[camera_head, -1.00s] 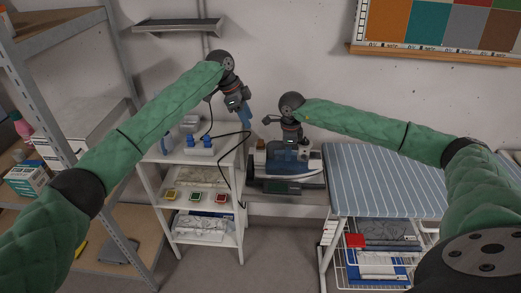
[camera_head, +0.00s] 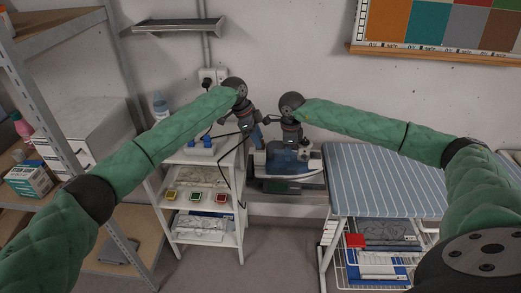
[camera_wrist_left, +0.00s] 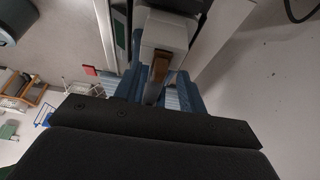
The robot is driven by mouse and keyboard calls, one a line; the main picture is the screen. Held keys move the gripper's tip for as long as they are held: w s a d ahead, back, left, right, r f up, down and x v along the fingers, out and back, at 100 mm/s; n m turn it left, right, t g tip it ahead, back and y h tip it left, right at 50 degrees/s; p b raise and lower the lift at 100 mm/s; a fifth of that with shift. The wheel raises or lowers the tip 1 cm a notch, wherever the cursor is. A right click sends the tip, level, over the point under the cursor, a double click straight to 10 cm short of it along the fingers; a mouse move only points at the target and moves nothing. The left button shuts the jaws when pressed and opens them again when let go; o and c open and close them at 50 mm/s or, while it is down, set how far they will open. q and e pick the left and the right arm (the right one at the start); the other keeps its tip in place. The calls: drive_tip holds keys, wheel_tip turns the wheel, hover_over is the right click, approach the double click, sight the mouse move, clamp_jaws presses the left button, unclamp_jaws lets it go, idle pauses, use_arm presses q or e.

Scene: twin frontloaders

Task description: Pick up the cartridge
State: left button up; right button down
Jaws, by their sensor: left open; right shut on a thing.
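My left gripper (camera_head: 259,140) hangs at the left end of a blue-and-grey machine (camera_head: 283,160), beside the white cart. In the left wrist view its blue fingers (camera_wrist_left: 160,92) are open, one on each side of a pale grey block (camera_wrist_left: 165,32) with a brown part (camera_wrist_left: 160,67). I cannot tell whether they touch it. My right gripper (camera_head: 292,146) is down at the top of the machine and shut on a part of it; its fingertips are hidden. I cannot pick out the cartridge for certain; the pale block may be part of it or of the machine.
The white cart (camera_head: 238,200) at left holds red, green and yellow small items and a black cable (camera_head: 228,170). A striped ironing-board-like table (camera_head: 385,180) stands at right. A metal shelf (camera_head: 60,130) is at far left. The wall is close behind.

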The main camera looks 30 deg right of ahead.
use_arm(q)
clamp_jaws()
drive_tip(key=shift+r, duration=0.1)
